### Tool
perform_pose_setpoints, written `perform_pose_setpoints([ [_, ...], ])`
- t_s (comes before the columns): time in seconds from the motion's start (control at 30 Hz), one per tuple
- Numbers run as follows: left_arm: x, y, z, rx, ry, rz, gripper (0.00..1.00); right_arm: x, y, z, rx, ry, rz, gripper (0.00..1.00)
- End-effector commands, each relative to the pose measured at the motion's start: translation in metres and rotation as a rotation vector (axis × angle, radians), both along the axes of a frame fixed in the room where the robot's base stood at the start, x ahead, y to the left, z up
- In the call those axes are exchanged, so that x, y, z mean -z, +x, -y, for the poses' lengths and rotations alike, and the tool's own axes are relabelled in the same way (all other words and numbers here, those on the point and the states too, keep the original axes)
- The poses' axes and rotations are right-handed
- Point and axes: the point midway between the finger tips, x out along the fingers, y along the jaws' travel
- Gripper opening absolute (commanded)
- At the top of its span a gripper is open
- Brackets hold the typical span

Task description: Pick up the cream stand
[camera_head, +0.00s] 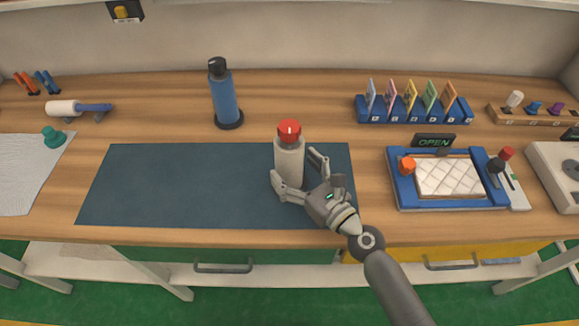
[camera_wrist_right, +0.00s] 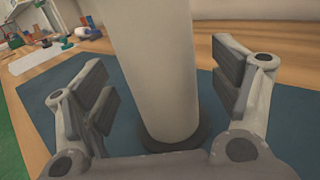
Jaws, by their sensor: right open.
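The cream stand (camera_head: 289,160) is a cream cylinder with a red top. It stands upright on the dark blue mat (camera_head: 170,185) in the head view. It also shows large in the right wrist view (camera_wrist_right: 155,65), with a dark round base at its foot. My right gripper (camera_head: 297,174) is open, with one finger on each side of the stand. In the right wrist view its finger pads (camera_wrist_right: 165,95) stand apart from the cylinder, with a gap on both sides. My left gripper is in neither view.
A blue bottle-like stand (camera_head: 223,98) with a black top stands behind the mat. To the right are a blue tray (camera_head: 393,185) with a white quilted pad and a blue rack (camera_head: 372,116) of coloured cards. The mat's left part is clear.

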Motion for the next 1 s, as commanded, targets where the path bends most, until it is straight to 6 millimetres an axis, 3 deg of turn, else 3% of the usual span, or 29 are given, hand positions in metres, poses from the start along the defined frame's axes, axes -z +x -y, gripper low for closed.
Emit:
perform_pose_setpoints([
  [0.17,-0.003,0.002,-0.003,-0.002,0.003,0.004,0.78,-0.001,0.014,-0.011,0.0,0.001,0.001,0.83],
  [0.43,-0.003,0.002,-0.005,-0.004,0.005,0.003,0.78,0.0,0.016,-0.012,0.0,0.001,0.001,0.83],
  [1.0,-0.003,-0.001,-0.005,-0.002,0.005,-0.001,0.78,0.0,0.016,-0.012,0.001,0.0,0.0,0.1],
])
